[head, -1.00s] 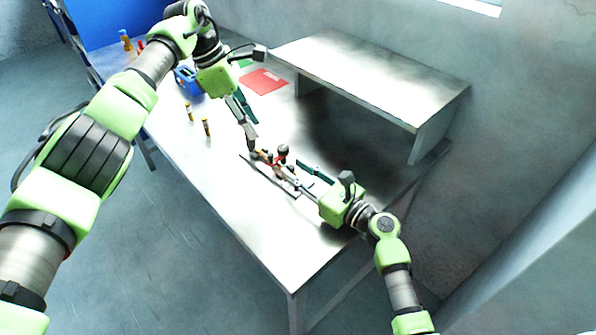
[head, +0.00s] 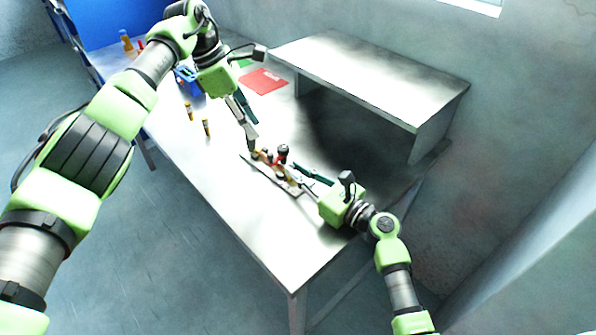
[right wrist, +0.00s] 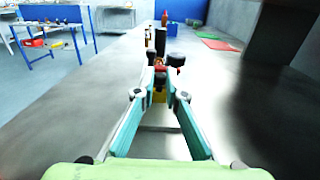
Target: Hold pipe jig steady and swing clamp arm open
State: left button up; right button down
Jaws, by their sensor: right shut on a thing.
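The pipe jig (head: 268,174) lies on the table as a narrow dark base with small parts on top. A red part (head: 281,160) with a dark round knob (head: 283,149) stands up from it; the knob also shows in the right wrist view (right wrist: 176,59). My left gripper (head: 253,152) reaches down to the jig's far end; its fingertips overlap there, and I cannot tell whether they grip. My right gripper (head: 294,177) comes in low from the right, its teal fingers (right wrist: 159,88) shut on a part at the jig's near end. The fingers hide the exact contact.
A raised grey shelf (head: 370,78) stands behind the jig on the right. Two small yellow-and-dark cylinders (head: 206,127) stand on the table to the left. A red mat (head: 264,81) and blue bin (head: 187,78) lie farther back. The near table surface (head: 285,235) is clear.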

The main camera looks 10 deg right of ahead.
jog(key=c, duration=2)
grip_release()
jog(key=shift+d, duration=0.1)
jog(key=v, duration=1.2)
